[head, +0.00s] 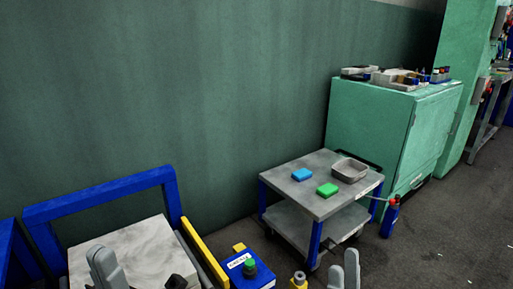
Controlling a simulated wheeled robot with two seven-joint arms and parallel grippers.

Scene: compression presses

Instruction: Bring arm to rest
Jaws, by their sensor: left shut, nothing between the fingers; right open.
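My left gripper (104,268) is at the bottom left, in front of a pale grey marbled surface (140,244). Its grey fingers are together and hold nothing. My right gripper (343,273) is at the bottom edge, right of centre, over the dark floor. Its two grey fingers stand apart with nothing visible between them. Most of both arms is outside the picture.
A blue frame (100,194) and a yellow bar (203,256) border the marbled surface. A blue box with a green button (250,266) is between the grippers. A cart (300,164) carries blue and green blocks and a grey tray. Green cabinets (368,125) stand behind.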

